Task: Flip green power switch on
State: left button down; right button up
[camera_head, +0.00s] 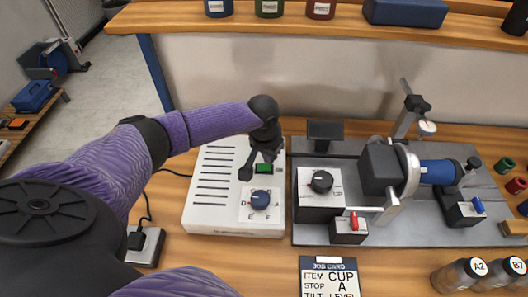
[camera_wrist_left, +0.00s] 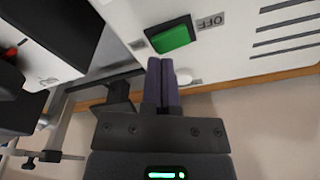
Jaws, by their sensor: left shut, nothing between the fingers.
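The green power switch (camera_head: 263,168) is on the top of the white control box (camera_head: 205,212), just behind its blue dial. In the left wrist view the switch (camera_wrist_left: 170,35) is a green rectangle in a dark frame, with an "OFF" label beside it. My left gripper (camera_head: 268,155) reaches down over the back of the box, close to the switch and partly in front of it. In the left wrist view its two fingers (camera_wrist_left: 168,64) are together and empty, with their tips just short of the switch. I cannot tell whether they touch it. My right gripper is not in view.
The blue dial (camera_head: 260,199) sits in front of the switch. Right of the box stands a grey fixture plate (camera_head: 385,234) with a black dial block, a red lever and a clamped blue cup. A job card (camera_head: 330,278) lies in front. A shelf (camera_head: 190,22) runs along the back.

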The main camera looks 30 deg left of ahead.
aim_at(268, 167)
pick_arm(q)
jog(key=shift+f+b, duration=0.45)
jog(key=shift+f, duration=0.5)
dwell(0.3)
notch_tip(268, 167, up, 7)
jog(key=p, duration=0.8)
jog(key=shift+r, duration=0.15)
